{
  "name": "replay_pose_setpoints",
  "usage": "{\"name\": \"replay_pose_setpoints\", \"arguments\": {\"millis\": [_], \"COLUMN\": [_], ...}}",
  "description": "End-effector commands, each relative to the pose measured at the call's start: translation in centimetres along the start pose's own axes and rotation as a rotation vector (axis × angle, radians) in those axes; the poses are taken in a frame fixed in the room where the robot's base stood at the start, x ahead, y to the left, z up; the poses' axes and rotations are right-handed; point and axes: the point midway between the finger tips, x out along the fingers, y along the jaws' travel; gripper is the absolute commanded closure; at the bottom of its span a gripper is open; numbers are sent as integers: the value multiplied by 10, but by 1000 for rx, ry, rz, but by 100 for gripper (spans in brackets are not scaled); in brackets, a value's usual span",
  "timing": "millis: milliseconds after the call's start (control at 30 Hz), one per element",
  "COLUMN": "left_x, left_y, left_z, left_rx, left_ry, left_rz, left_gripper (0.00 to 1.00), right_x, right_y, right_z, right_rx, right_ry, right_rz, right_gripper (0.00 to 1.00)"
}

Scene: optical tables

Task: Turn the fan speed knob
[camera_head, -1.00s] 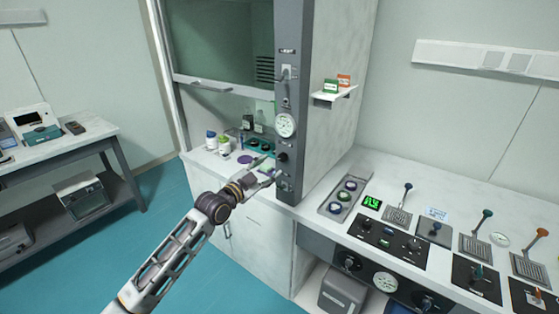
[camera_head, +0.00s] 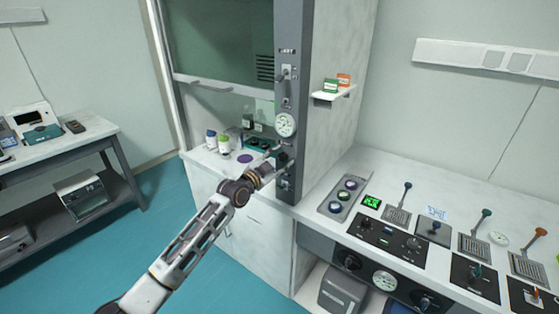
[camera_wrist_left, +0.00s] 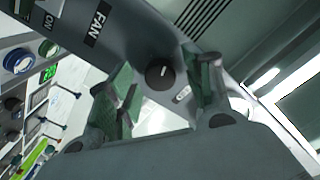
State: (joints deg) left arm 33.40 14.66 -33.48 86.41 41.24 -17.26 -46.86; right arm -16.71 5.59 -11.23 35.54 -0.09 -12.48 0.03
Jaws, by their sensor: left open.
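The fan speed knob is a round black knob with a white pointer line. It sits on the grey front post of the fume hood, and in the left wrist view the knob (camera_wrist_left: 160,74) shows between my fingers. My left gripper (camera_head: 276,156) is at the post in the head view, just below the round gauge, and partly covers the knob area. In the left wrist view my left gripper (camera_wrist_left: 165,72) is open, with one green-padded finger on each side of the knob. Whether the pads touch it, I cannot tell. My right gripper is not in view.
The white gauge (camera_head: 285,125) and a switch (camera_head: 288,73) are on the post above my gripper. Bottles (camera_head: 223,143) stand inside the hood. A bench (camera_head: 375,170) with levers and control panels is to the right. A "FAN" label (camera_wrist_left: 96,27) shows in the left wrist view.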

Motion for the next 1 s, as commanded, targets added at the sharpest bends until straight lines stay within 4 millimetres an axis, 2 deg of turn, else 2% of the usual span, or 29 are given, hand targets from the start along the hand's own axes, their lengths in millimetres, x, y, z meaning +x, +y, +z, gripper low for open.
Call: {"name": "replay_pose_setpoints", "arguments": {"millis": [267,367,600,667,1000], "left_x": [1,1,0,0,0], "left_y": [0,0,0,0,0], "left_z": [0,0,0,0,0], "left_rx": [0,0,-1,-1,-35], "left_ry": [0,0,0,0,0], "left_rz": [0,0,0,0,0], "left_gripper": [49,59,90,95,95], "right_x": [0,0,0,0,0], "right_y": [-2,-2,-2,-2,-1], "right_z": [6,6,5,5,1], "right_rx": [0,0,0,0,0], "right_ry": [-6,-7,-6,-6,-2], "right_rz": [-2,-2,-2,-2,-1], "right_gripper": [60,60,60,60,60]}}
